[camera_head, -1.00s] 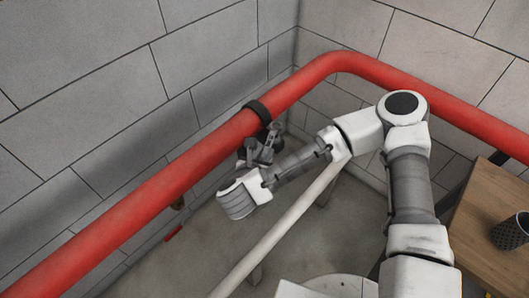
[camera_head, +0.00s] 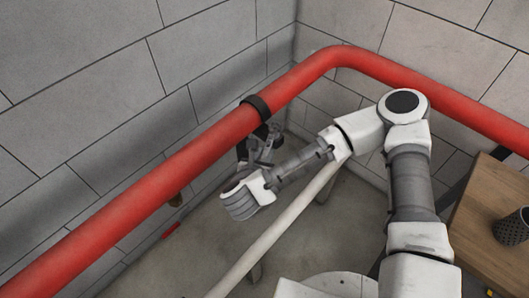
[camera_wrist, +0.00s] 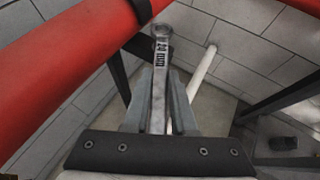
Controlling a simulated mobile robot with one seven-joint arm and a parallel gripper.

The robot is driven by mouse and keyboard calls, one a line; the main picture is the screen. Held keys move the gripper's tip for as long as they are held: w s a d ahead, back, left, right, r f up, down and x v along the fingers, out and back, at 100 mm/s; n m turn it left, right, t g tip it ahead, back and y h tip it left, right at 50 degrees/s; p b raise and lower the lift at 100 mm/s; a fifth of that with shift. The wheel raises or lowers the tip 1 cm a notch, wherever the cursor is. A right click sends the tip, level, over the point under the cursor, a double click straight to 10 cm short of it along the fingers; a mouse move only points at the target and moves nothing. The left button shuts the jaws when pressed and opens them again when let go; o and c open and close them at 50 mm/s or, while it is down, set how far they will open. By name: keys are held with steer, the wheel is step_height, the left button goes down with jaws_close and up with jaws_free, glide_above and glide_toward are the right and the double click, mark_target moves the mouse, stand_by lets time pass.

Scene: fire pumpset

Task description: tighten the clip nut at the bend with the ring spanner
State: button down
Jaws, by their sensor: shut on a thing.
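My gripper (camera_head: 264,152) is below the red pipe, near its bend, and also shows in the wrist view (camera_wrist: 166,85). It is shut on the ring spanner (camera_wrist: 160,75), a grey metal tool marked 24 mm, which points away from the hand. Its ring end (camera_wrist: 162,32) is just below and right of the black clip in the wrist view. The black clip (camera_head: 256,106) wraps the red pipe; part of it shows in the wrist view (camera_wrist: 142,8). I cannot make out the clip nut, nor whether the ring is around it.
The red pipe (camera_head: 170,182) runs along the tiled walls and bends at the corner. A thin white pipe (camera_head: 270,238) slopes below my arm. A dark bracket (camera_wrist: 118,72) stands left of the spanner. A wooden tabletop (camera_head: 480,225) with a dark cup (camera_head: 512,228) is at right.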

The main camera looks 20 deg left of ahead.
steer(key=shift+f+b, duration=0.9)
steer(key=shift+f, duration=0.45)
stand_by(0.4)
steer(key=shift+w+a+r+m+h+p, duration=0.1)
steer(key=shift+w+a+m+h+p, duration=0.05)
steer(key=shift+a+m+h+p, duration=1.05)
steer(key=shift+w+a+m+h+p, duration=0.1)
steer(key=shift+a+m+h+p, duration=0.9)
steer(key=shift+a+p, duration=0.3)
steer(key=shift+s+d+n+p, duration=0.1)
steer(key=shift+d+n+p, duration=0.2)
steer(key=shift+d+p, duration=0.1)
